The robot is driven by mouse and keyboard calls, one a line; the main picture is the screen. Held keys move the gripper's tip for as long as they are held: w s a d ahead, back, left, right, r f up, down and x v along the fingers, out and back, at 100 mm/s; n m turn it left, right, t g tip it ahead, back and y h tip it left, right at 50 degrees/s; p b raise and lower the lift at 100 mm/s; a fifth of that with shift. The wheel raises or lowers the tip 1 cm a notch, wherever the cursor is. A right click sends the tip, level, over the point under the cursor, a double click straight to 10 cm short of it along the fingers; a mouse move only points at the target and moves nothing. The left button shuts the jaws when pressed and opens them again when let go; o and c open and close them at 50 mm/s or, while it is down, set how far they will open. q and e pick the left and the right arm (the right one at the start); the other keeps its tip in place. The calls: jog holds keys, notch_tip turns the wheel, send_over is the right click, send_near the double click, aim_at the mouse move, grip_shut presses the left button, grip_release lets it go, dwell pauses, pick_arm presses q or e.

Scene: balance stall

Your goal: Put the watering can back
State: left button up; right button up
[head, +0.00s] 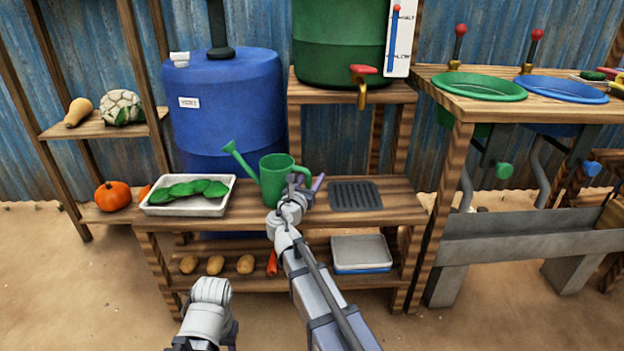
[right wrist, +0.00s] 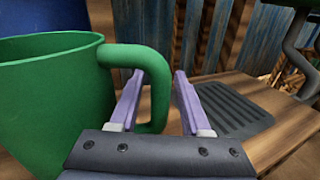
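The green watering can (head: 275,178) stands upright on the wooden bench, its spout pointing left and its handle on the right. In the right wrist view its body (right wrist: 45,110) fills the left side. My right gripper (head: 306,184) is at the handle. In the right wrist view my right gripper (right wrist: 158,80) is open, with the handle (right wrist: 160,92) between its purple fingers: one finger inside the loop, the other outside. A gap shows between handle and right finger. My left gripper is not in view; only part of that arm shows low down.
A black ridged mat (head: 355,196) lies bare right of the can. A white tray with green leaves (head: 190,208) is on the left. A blue barrel (head: 225,105) and a green tank with a red-handled tap (head: 362,75) stand behind. A shallow bin (head: 361,254) sits below.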

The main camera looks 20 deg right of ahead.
jog(key=shift+r, duration=0.2)
jog(key=v, duration=1.2)
jog(key=shift+f, duration=0.1)
